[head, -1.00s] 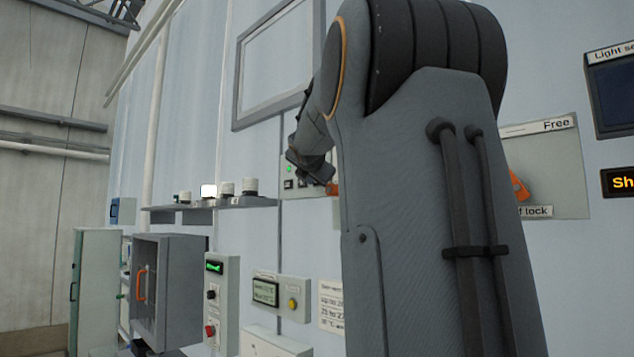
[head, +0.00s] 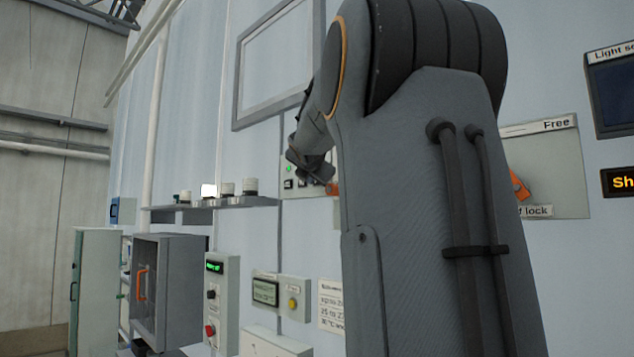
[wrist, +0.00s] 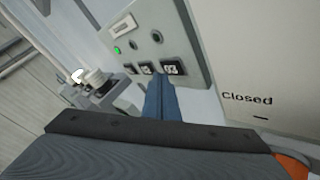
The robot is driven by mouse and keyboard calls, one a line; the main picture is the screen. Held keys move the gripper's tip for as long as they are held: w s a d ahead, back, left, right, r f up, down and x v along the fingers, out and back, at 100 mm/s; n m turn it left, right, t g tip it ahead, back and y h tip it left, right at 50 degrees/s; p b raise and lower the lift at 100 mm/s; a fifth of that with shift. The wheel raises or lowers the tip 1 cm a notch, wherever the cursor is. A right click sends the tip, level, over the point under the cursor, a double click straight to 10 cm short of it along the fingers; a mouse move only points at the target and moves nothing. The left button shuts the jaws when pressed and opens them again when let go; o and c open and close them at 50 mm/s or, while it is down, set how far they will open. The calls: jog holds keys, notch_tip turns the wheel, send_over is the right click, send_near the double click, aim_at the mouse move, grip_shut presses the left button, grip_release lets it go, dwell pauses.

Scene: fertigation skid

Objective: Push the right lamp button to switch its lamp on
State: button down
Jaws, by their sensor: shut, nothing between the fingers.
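A light grey lamp panel (wrist: 187,45) on the wall shows in the wrist view, and partly in the head view (head: 286,160) behind my gripper. It has a row of round lamps: the left lamp (wrist: 117,50) glows green, while the middle lamp (wrist: 134,43) and the right lamp (wrist: 157,37) are dark. Below is a row of dark square buttons with pale marks; the right lamp button (wrist: 173,68) is at the right end. My gripper (wrist: 160,80) is shut and empty, its tips just below the middle and right buttons in the picture. I cannot tell whether they touch.
A white cover marked "Closed" (wrist: 245,70) is right of the panel. A shelf with several white-capped beacons (head: 227,188), one lit white, is on the left.

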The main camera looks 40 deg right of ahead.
jog(key=shift+d, duration=0.15)
dwell(0.4)
jog(key=shift+d+p, duration=0.35)
jog(key=shift+p, duration=0.2)
dwell(0.3)
jog(key=shift+a, duration=0.5)
jog(key=a+b, duration=0.4)
jog(key=a, duration=0.2)
jog(key=shift+s, duration=0.25)
dwell(0.7)
